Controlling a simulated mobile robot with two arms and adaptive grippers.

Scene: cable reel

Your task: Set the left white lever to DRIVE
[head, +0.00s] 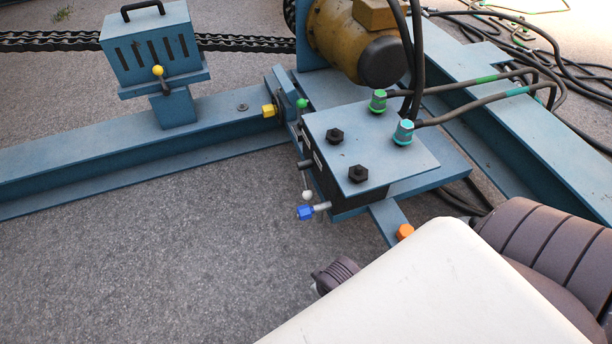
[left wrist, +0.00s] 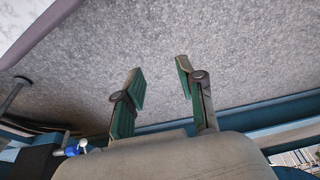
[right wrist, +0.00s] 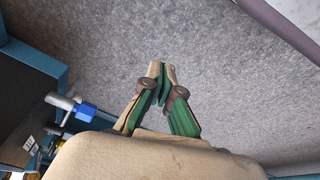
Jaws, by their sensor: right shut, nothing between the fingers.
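In the head view a small white ball-ended lever (head: 307,195) hangs at the front of the blue valve block (head: 385,148), just above a blue knob (head: 305,212). The lever's markings are too small to read. My left gripper (left wrist: 159,72) is open and empty over bare ground in the left wrist view. The blue knob (left wrist: 71,151) shows at its lower left, with a small pale ball (left wrist: 82,143) beside it. My right gripper (right wrist: 162,72) is shut and empty in the right wrist view, to the right of the blue knob (right wrist: 85,111).
A yellow knob (head: 268,110) and a green knob (head: 302,103) sit beside the block. A blue slotted box (head: 150,50) with a yellow-tipped lever (head: 158,70) stands on the frame beam (head: 60,160). Hoses run at the right. The grey ground in front is clear.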

